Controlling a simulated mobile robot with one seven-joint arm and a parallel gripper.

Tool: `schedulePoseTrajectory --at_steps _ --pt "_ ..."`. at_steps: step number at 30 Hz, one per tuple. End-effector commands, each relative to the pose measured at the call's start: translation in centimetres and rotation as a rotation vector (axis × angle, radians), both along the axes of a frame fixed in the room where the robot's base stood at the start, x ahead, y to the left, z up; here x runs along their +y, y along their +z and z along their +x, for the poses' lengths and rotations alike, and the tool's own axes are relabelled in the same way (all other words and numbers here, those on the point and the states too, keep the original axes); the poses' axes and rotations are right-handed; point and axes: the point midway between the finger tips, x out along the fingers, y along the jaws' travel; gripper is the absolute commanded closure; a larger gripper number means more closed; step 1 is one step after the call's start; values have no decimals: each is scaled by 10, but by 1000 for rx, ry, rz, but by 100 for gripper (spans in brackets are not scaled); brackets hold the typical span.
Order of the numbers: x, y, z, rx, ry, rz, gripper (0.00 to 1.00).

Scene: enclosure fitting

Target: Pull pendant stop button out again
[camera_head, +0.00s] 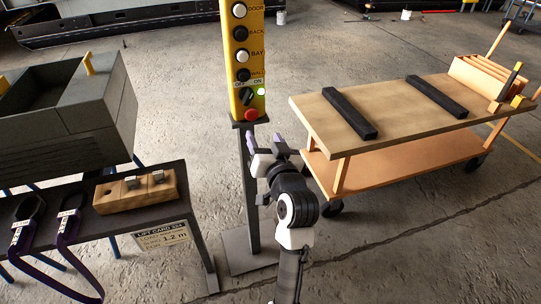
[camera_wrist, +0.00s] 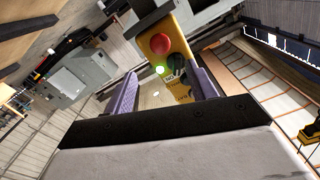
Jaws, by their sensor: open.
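The yellow pendant (camera_head: 242,45) stands upright on a grey post (camera_head: 254,190) in the head view. Its red stop button (camera_head: 251,114) is at the bottom end, below a black selector switch (camera_head: 246,96) and a lit green lamp (camera_head: 261,91). My gripper (camera_head: 264,143) is below and in front of the button, apart from it. In the wrist view the red stop button (camera_wrist: 160,45) shows beyond and between the two purple fingers of my gripper (camera_wrist: 163,90). The fingers are spread and nothing is between them. I cannot tell whether the button is pressed in.
A wooden-topped cart (camera_head: 390,115) with two black bars stands at the right. A dark bench (camera_head: 130,205) with a wooden block (camera_head: 136,190) and purple straps (camera_head: 66,225) is at the left, a grey box (camera_head: 65,120) behind it. Floor between post and cart is clear.

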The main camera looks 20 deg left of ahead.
Motion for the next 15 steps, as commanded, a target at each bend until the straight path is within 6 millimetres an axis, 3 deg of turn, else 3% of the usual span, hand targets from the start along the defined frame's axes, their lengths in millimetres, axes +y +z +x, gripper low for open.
schedulePoseTrajectory --at_steps 6,15 --pt "-20 -2 -28 0 -1 -1 44" --pt "-24 0 -36 1 1 0 44"
